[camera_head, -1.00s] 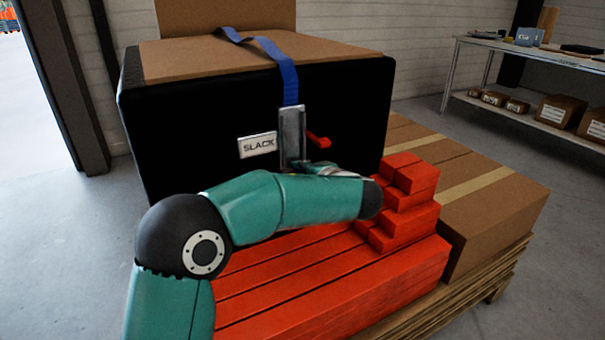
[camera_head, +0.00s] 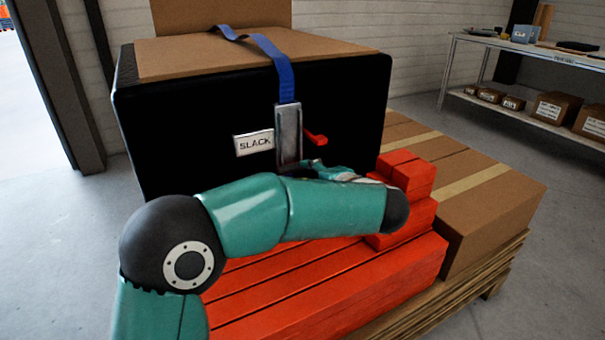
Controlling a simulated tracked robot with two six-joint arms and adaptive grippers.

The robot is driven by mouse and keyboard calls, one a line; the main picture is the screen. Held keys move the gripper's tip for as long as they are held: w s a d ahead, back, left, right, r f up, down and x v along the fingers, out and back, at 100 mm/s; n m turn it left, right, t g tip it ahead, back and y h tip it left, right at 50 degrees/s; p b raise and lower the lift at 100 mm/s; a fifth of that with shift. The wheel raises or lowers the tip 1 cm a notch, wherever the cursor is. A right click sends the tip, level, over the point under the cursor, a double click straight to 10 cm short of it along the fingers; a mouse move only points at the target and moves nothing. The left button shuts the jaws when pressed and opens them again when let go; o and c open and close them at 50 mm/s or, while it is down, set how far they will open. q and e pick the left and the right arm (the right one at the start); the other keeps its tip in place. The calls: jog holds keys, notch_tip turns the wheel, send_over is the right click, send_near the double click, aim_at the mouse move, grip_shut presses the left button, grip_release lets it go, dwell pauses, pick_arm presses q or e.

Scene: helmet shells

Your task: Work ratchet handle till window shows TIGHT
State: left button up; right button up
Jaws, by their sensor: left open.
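The ratchet body (camera_head: 288,135) is a grey metal piece on the front of the black case (camera_head: 210,110), at the end of a blue strap (camera_head: 284,75). A red handle (camera_head: 315,138) sticks out to its right. The window plate (camera_head: 254,142) left of the ratchet reads SLACK. My left arm crosses in front, and my left gripper (camera_head: 330,171) shows only in part behind it, just below the ratchet and handle. It is open, and the fingertips are mostly hidden by the arm. I cannot tell whether it touches the ratchet. My right gripper is not in view.
Red blocks (camera_head: 407,172) are stacked right of my arm, on long red beams (camera_head: 330,285). Cardboard boxes (camera_head: 490,205) lie on a wooden pallet (camera_head: 480,285) at the right. A shelf (camera_head: 535,48) stands at the back right. Grey floor is clear at the far right.

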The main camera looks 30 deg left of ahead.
pick_arm(q)
jog(key=v, duration=0.5)
jog(key=shift+s+d, duration=0.15)
jog(key=shift+d, duration=0.1)
